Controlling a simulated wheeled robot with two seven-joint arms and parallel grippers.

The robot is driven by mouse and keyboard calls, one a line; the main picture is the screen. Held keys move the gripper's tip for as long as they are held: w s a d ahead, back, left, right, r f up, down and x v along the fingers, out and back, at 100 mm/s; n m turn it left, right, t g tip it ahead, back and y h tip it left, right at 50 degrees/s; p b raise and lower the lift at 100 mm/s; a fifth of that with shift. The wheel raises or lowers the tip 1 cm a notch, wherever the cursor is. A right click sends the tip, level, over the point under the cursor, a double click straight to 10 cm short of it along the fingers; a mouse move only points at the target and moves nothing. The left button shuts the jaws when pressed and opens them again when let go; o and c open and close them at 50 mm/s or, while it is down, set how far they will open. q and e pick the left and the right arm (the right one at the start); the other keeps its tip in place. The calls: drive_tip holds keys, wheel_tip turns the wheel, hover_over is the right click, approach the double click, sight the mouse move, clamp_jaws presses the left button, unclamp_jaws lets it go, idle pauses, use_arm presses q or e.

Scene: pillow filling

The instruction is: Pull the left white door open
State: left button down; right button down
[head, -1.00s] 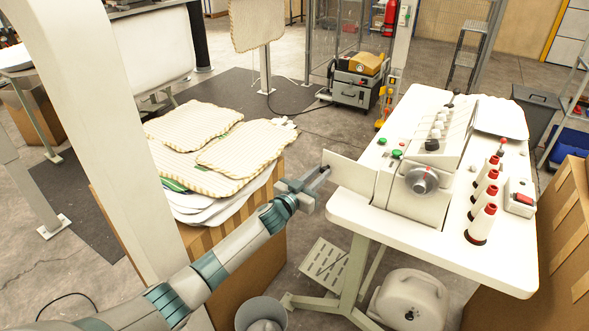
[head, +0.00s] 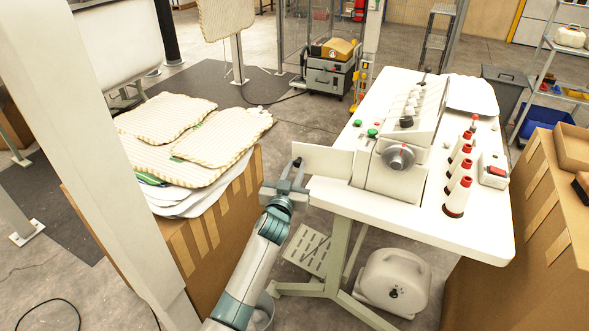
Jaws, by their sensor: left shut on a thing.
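The left white door (head: 323,161) is a flat, thin panel standing upright at the left side of the white sewing machine (head: 398,173). It stands swung out to the left, past the left edge of the white table. My left gripper (head: 290,180) is shut on the door's free left edge, its fingers covering the lower left corner. My left arm reaches up to it from the bottom of the view. My right gripper is out of view.
Cream quilted pads (head: 165,118) are stacked on a cardboard box (head: 225,205) left of my gripper. Thread cones (head: 459,196) stand on the table's right. A white post (head: 95,140) rises at the left. A white rounded unit (head: 393,283) sits under the table.

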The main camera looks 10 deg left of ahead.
use_arm(q)
drive_tip(key=c, duration=1.6)
unclamp_jaws()
drive_tip(key=shift+s, duration=0.1)
drive_tip(key=shift+s, duration=0.4)
drive_tip(key=s+b, duration=0.1)
drive_tip(key=s, duration=0.4)
drive_tip(key=s+b, duration=0.1)
drive_tip(key=s, duration=0.5)
drive_tip(key=s+a+b, duration=0.1)
drive_tip(key=s, duration=0.4)
drive_tip(key=shift+s+a+b, duration=0.1)
drive_tip(key=shift+s+b, duration=0.15)
drive_tip(key=shift+b, duration=0.05)
